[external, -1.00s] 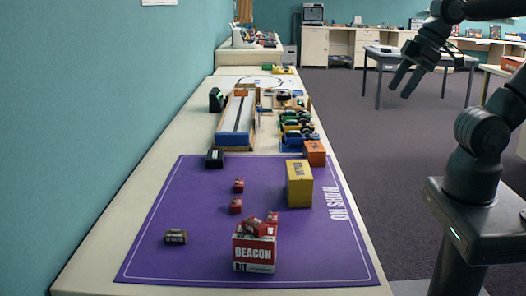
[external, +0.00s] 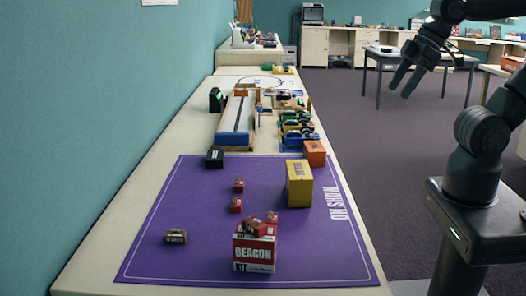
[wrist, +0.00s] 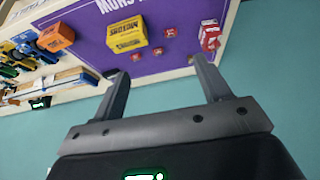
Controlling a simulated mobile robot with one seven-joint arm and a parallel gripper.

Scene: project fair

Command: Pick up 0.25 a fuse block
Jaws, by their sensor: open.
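Several small red blocks, which may be the fuse blocks, are on the purple mat (external: 300,240); their labels are too small to read. One red block (external: 239,186) and another (external: 236,205) lie mid-mat. A red block (external: 256,227) lies tilted on top of the red-and-white BEACON kit box (external: 254,253); another (external: 272,218) shows just behind it. My gripper (external: 401,82) is open and empty, in the air right of the table and well away from the blocks. In the wrist view its fingers (wrist: 160,67) are spread, with red blocks (wrist: 141,34) beyond them.
A yellow box (external: 299,184) and an orange box (external: 315,153) stand at the mat's right. A black box (external: 214,159) is at its back left, a small brown box (external: 175,236) at front left. A wall (external: 90,120) borders the table's left. The mat's front right is clear.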

